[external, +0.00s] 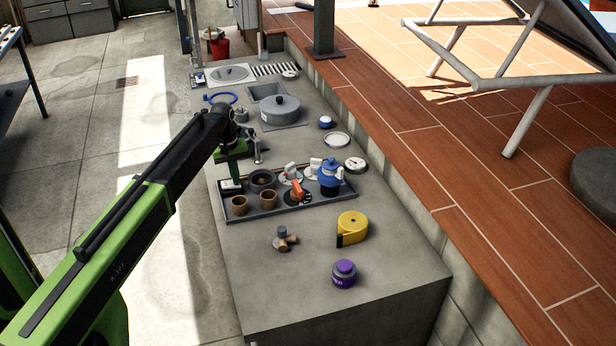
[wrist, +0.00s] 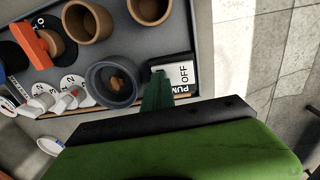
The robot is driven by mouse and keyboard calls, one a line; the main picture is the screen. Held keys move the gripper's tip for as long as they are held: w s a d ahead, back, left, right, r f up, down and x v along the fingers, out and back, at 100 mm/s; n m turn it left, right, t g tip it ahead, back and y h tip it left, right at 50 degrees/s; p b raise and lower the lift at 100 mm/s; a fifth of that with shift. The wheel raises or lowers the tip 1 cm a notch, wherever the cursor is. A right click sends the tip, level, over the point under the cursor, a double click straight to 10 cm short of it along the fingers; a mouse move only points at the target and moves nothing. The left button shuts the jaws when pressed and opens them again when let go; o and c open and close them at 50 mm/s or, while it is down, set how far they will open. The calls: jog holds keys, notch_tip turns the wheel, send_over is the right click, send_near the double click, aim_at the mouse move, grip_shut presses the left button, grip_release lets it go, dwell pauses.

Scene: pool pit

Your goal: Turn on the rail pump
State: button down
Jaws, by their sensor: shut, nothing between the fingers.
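The rail pump switch (wrist: 185,72) is a small black and white box at the tray's edge in the wrist view. In the external view my gripper (external: 233,172) hangs over the left end of the tray, fingertips partly unclear.
A yellow tape measure (external: 352,229) and purple-lidded jar (external: 344,273) stand in front. A grey pot (external: 280,108) is farther back.

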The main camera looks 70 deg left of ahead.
jog(key=shift+s+r, duration=0.3)
jog(key=shift+s, duration=0.3)
notch_tip(320, 180, up, 14)
jog(key=w+p, duration=0.2)
jog(key=p, duration=1.2)
jog(key=shift+f, duration=0.15)
